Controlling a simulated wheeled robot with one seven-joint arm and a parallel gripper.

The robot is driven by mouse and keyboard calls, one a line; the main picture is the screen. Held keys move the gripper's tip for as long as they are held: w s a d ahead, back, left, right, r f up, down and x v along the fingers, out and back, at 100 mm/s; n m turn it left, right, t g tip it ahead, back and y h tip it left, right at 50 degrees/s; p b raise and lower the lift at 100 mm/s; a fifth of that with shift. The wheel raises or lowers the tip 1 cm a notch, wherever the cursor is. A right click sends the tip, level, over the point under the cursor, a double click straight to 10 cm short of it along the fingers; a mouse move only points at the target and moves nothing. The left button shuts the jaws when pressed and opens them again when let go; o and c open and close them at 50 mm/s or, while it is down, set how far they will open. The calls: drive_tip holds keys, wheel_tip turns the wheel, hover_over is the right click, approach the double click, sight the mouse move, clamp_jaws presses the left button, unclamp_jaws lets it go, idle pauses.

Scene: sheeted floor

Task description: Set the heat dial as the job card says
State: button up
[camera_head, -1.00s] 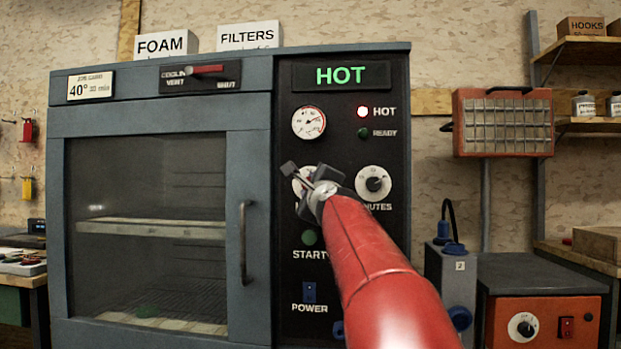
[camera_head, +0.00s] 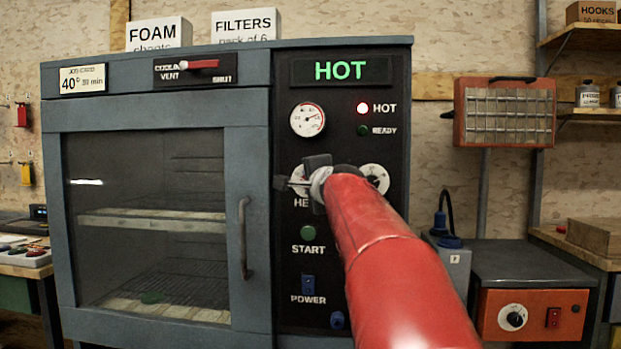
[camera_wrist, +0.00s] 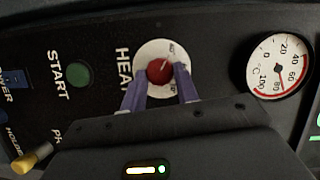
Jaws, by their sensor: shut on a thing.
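The heat dial (camera_wrist: 146,54) is a red knob on a white disc beside the word HEAT. In the wrist view my gripper (camera_wrist: 160,82) has a finger on each side of the red knob and is shut on it. The knob's pale mark points up and right in that view. In the head view my gripper (camera_head: 306,183) hides most of the dial. The job card (camera_head: 82,79) at the oven's upper left reads 40° and 30 min.
A dial gauge (camera_head: 307,120) sits above; its needle is near 80 in the wrist view. The minutes dial (camera_head: 375,177), START button (camera_head: 308,233) and POWER switch (camera_head: 308,285) are close by. The oven door (camera_head: 150,215) is closed.

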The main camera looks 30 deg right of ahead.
drive_tip(key=shift+f, duration=0.1)
idle(0.3)
drive_tip(key=o, duration=1)
drive_tip(key=shift+a, duration=0.1)
drive_tip(key=b+v, duration=0.1)
drive_tip(key=v, duration=0.6)
drive_tip(key=shift+s, duration=0.4)
drive_tip(key=shift+a, duration=0.1)
